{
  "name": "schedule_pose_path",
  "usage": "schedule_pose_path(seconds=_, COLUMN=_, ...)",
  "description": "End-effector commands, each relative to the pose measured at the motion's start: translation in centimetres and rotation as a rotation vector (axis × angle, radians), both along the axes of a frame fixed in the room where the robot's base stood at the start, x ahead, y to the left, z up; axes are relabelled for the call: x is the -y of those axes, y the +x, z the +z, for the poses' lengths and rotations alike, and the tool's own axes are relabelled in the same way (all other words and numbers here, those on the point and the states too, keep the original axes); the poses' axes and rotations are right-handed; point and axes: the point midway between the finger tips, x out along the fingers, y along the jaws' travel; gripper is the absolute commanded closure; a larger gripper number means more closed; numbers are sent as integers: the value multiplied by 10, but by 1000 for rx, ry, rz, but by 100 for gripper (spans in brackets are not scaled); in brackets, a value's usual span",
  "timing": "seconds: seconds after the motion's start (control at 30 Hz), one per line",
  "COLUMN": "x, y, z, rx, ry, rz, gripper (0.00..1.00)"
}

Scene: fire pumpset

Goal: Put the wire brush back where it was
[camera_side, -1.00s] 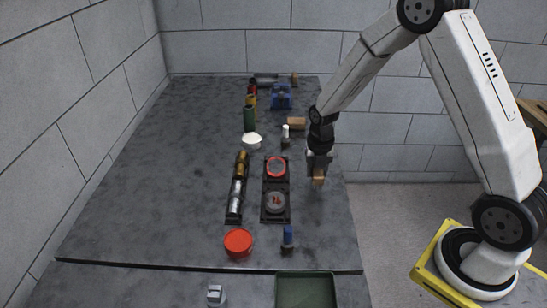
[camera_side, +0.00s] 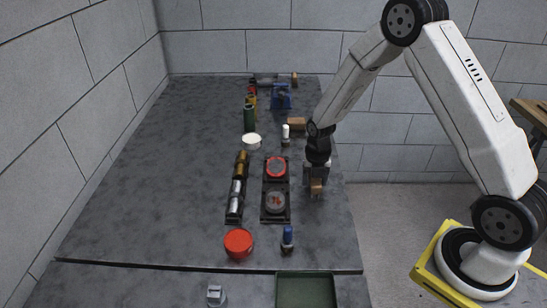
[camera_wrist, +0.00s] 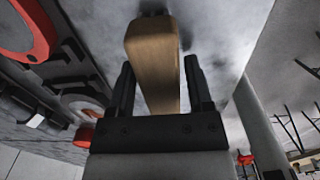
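The wire brush shows as a tan wooden block (camera_side: 316,188) at the end of my gripper (camera_side: 316,182) in the side view. It hangs close to the table's right edge, right of the black tray with round red-marked parts. In the wrist view the tan block (camera_wrist: 152,62) lies between the two dark fingers of my gripper (camera_wrist: 160,82), pointing away from the palm. The bristles are mostly hidden. I cannot tell whether the brush touches the table.
A black tray (camera_side: 264,212) holds two round parts; a second rack (camera_side: 229,216) holds metal cylinders. A red lid (camera_side: 238,242), a blue-topped item (camera_side: 288,238) and a green tray (camera_side: 278,292) are nearer. A tan block (camera_side: 297,124) lies farther back. The table's left side is clear.

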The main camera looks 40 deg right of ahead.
Motion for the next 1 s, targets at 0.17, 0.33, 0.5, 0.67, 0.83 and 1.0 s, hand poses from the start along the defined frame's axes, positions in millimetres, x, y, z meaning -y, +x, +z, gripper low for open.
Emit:
schedule_pose_path(seconds=0.17, x=0, y=0, z=0, rx=-1, ry=1, rz=0, gripper=18)
schedule_pose_path(seconds=0.33, x=0, y=0, z=0, rx=0, ry=0, rz=0, gripper=18)
schedule_pose_path(seconds=0.5, x=0, y=0, z=4, rx=0, ry=0, rz=0, gripper=18)
schedule_pose_path(seconds=0.67, x=0, y=0, z=13, rx=0, ry=0, rz=0, gripper=18)
schedule_pose_path(seconds=0.83, x=0, y=0, z=32, rx=2, ry=-1, rz=0, gripper=18)
schedule_pose_path(seconds=1.0, x=0, y=0, z=55, rx=4, ry=-1, rz=0, gripper=18)
